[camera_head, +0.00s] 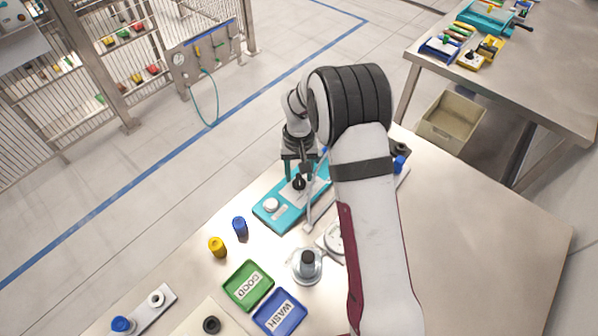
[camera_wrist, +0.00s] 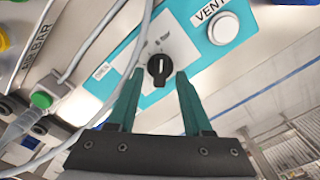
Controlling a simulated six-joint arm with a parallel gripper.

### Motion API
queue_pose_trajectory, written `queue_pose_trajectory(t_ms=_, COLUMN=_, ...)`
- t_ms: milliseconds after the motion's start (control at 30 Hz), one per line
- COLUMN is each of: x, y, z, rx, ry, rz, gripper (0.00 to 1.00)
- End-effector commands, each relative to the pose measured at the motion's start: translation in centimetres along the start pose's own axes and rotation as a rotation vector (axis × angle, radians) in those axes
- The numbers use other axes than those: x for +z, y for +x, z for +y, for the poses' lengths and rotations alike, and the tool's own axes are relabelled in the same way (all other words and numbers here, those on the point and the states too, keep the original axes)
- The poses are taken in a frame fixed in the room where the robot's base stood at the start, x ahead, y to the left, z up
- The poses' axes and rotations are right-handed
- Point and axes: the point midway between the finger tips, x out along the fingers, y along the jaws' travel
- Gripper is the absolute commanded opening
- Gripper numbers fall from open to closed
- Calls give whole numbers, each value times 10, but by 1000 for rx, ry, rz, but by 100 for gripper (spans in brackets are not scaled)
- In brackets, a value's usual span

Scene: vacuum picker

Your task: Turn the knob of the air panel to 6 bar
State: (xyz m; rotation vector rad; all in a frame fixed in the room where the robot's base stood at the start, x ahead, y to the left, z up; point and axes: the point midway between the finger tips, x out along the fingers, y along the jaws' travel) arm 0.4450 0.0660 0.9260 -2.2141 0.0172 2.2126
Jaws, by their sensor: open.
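The air panel (camera_head: 283,217) is a teal box on the table, with a round white button marked VENT (camera_wrist: 223,27). Its black knob (camera_wrist: 160,70) sits on a white plate, with a pale line on its face. A small label (camera_wrist: 162,42) above the knob seems to end in "bar"; its number is too small to read surely. My gripper (camera_wrist: 158,76) is open, its teal fingers on either side of the knob with gaps visible. In the head view, my gripper (camera_head: 299,176) points down over the knob (camera_head: 299,184). My arm hides the panel's right end.
A gauge-like round part (camera_head: 334,238) and a grey cup with a black top (camera_head: 307,262) stand in front. Blue (camera_head: 240,227) and yellow (camera_head: 217,247) cups, a green GOOD tray (camera_head: 240,297) and blue WASH tray (camera_head: 268,325) lie left.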

Motion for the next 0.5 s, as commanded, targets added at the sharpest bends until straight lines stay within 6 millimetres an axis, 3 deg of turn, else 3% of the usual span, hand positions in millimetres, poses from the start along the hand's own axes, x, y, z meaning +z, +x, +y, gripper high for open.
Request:
queue_pose_trajectory(t_ms=133, x=0, y=-3, z=0, rx=0, ry=-1, rz=1, gripper=50)
queue_pose_trajectory(t_ms=233, x=-1, y=-15, z=0, rx=0, ry=0, rz=2, gripper=50)
queue_pose_trajectory(t_ms=500, x=-1, y=-97, z=0, rx=-1, ry=1, rz=6, gripper=50)
